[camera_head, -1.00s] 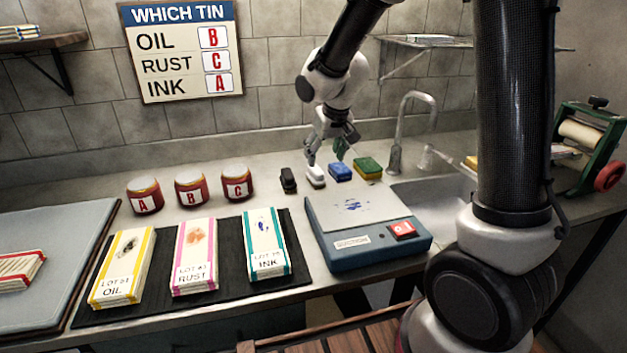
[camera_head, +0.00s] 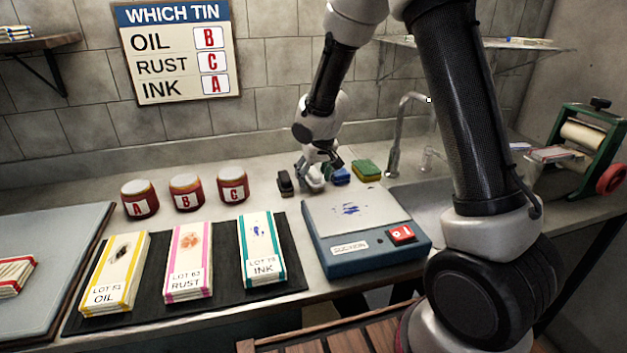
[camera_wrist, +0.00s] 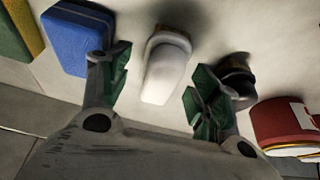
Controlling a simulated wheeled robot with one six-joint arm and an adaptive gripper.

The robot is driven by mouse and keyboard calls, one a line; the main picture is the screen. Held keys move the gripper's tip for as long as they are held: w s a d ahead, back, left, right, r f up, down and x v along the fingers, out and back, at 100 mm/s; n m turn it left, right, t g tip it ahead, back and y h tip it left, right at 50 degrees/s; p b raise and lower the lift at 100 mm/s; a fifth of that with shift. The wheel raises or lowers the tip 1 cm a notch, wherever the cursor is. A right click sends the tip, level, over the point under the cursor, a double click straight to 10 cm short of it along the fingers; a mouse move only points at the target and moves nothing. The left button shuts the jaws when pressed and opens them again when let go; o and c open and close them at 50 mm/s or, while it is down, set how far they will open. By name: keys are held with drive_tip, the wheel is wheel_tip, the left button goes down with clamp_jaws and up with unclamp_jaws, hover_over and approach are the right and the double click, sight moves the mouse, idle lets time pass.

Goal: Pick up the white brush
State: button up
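The white brush (camera_wrist: 167,68) stands on the counter, between the spread fingers of my gripper (camera_wrist: 158,92) in the wrist view. The fingers have green inner pads and are apart from the brush, with a gap on each side. In the head view my gripper (camera_head: 322,178) is low over the row of brushes and sponges. It largely hides the white brush there. A black brush (camera_head: 285,183) stands just left of it, and a blue sponge (camera_head: 341,176) lies just right.
A green and yellow sponge (camera_head: 367,170) lies further right. Three red tins, A (camera_head: 139,200), B (camera_head: 187,192) and C (camera_head: 233,187), stand left. The suction box (camera_head: 365,250) is in front. A tap (camera_head: 405,130) and sink are to the right.

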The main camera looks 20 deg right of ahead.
sight(313, 171)
drive_tip(key=c, duration=0.9)
drive_tip(key=shift+r, duration=0.1)
wheel_tip(313, 171, up, 10)
drive_tip(key=shift+f, duration=0.1)
